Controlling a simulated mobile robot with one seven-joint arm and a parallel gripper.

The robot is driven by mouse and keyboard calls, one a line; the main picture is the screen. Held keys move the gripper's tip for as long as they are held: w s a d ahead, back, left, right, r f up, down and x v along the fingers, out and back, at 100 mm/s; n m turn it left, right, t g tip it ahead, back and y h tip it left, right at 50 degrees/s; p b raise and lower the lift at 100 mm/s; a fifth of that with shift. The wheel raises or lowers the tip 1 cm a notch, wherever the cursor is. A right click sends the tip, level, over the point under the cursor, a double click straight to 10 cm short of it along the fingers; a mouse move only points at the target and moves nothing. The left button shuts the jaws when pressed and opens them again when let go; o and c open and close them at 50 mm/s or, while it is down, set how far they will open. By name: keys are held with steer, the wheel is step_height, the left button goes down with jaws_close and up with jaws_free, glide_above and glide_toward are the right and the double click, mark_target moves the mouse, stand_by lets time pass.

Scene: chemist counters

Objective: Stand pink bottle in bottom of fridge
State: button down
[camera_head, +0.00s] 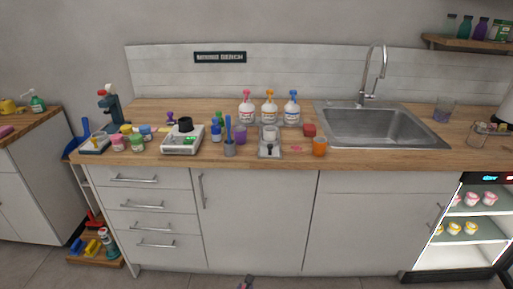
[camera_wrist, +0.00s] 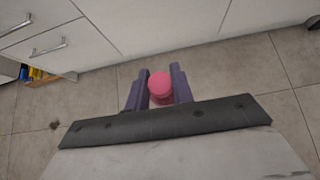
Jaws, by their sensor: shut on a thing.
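My gripper (camera_wrist: 160,88) is shut on the pink bottle (camera_wrist: 160,84). The wrist view looks down on its round pink top between the two dark purple fingers, above the tiled floor; its lower part is hidden. In the head view, only a small part of my gripper (camera_head: 245,282) shows at the bottom edge, well left of the fridge. The fridge (camera_head: 465,180) is under the counter at the far right, lit inside. Pink-topped cups (camera_head: 472,199) stand on its upper shelf and yellow-topped cups (camera_head: 455,228) on the shelf below. Its bottom (camera_head: 450,256) looks bare where visible.
The wooden counter (camera_head: 370,157) holds a sink (camera_head: 380,125), three pump bottles (camera_head: 269,108), a scale (camera_head: 183,140) and small jars. White cabinets (camera_head: 255,220) front the counter. A low rack (camera_head: 95,255) stands at left.

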steer(key=s+d+f, duration=0.2)
steer(key=s+d, duration=0.1)
steer(key=s, duration=0.1)
steer(key=shift+s+d+f, duration=0.25)
steer(key=shift+s+d, duration=0.1)
steer(key=shift+d, duration=0.05)
